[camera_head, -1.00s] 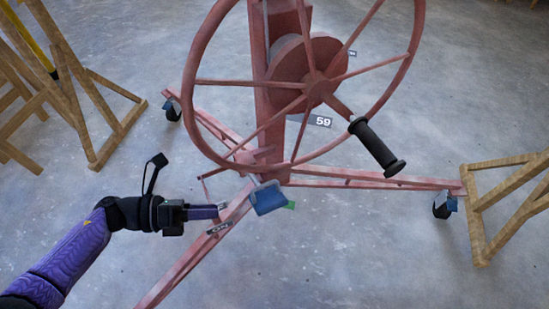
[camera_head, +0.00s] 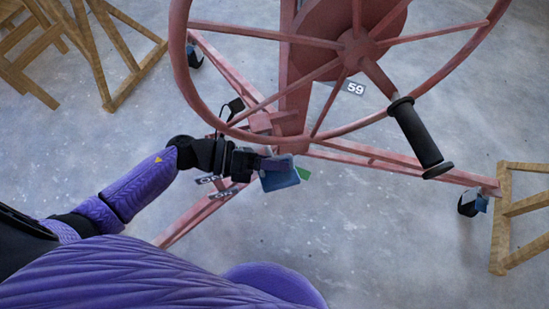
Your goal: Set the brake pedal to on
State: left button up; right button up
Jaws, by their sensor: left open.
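The blue brake pedal (camera_head: 281,180) sits low on the red panel lift, near the foot of its mast. A small green piece (camera_head: 304,173) shows at its right edge. My left gripper (camera_head: 276,165) is open, with its fingers at the top of the pedal; they overlap it in the picture, and I cannot tell whether they touch it. Two small dark labels (camera_head: 222,193) lie just left of the pedal, one reading like "ON"; the other is partly covered. My right gripper is not in view.
The large red wheel (camera_head: 182,75) with its black handle (camera_head: 420,137) hangs above the pedal. Red legs on casters (camera_head: 468,203) spread over the grey floor. Wooden trestles stand at left (camera_head: 125,90) and right (camera_head: 510,225). The floor in front is clear.

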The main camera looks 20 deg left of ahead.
pick_arm(q)
grip_shut()
jog(key=shift+r, duration=0.1)
dwell(1.2)
